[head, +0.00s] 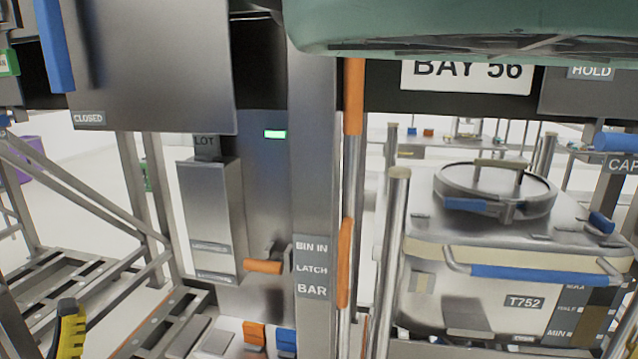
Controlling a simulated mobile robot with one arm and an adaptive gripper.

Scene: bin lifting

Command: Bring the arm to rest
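My gripper is not in view, and I cannot make out any of my arm for certain. A large green rounded body (450,25) with a dark ribbed underside fills the top right, close to the camera. I cannot tell what it belongs to. A steel bin (470,290) labelled T752 stands at the right, upright, with a round clamped lid (497,190) and a blue handle bar (540,272). Its lower part is cut off by the frame edge.
A steel post (317,170) labelled BIN IN, LATCH and BAR stands mid-picture, with an orange lever (264,267) beside it. A sign reads BAY 56 (465,75). A steel panel labelled CLOSED (150,60) hangs at upper left. Steel framework (75,200) fills the left.

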